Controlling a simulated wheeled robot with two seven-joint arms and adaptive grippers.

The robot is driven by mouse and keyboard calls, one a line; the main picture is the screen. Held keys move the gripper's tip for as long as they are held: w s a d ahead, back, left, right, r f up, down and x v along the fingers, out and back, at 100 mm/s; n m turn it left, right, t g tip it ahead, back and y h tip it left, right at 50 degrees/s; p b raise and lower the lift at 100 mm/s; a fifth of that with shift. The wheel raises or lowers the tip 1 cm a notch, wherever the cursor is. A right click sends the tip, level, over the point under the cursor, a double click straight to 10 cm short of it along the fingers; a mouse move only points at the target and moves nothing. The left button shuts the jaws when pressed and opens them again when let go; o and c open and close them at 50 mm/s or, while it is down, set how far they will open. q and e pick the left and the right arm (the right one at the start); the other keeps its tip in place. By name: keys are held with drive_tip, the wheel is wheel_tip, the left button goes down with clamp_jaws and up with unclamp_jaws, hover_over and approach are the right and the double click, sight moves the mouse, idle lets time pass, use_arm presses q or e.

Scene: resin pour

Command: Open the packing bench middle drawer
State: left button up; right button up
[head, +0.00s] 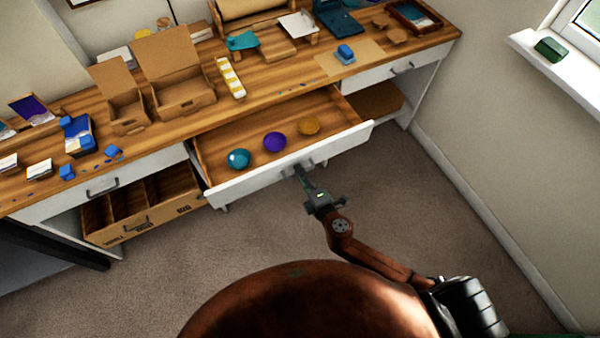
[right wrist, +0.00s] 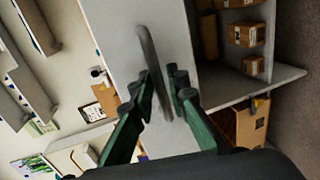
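The packing bench (head: 285,75) has a wooden top and white drawer fronts. Its middle drawer (head: 355,138) stands pulled far out, with its wooden floor showing. A teal, a purple and an amber round piece lie inside. My right gripper (head: 303,170) is at the middle of the drawer's white front. In the right wrist view its two green fingers (right wrist: 164,88) lie on either side of the grey bar handle (right wrist: 149,50), close together and apparently shut on it. In the head view the gripper mostly hides the handle. My left gripper is not in view.
Left drawer (head: 100,190) and right drawer (head: 402,70) look shut. A divided cardboard box (head: 140,215) stands under the bench at left. Open cartons (head: 180,75) and small items cover the top. Carpet (head: 450,220) before the bench is clear; a wall and window sill bound the right.

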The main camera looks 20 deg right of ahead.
drive_tip(key=v, duration=1.2)
idle(0.3)
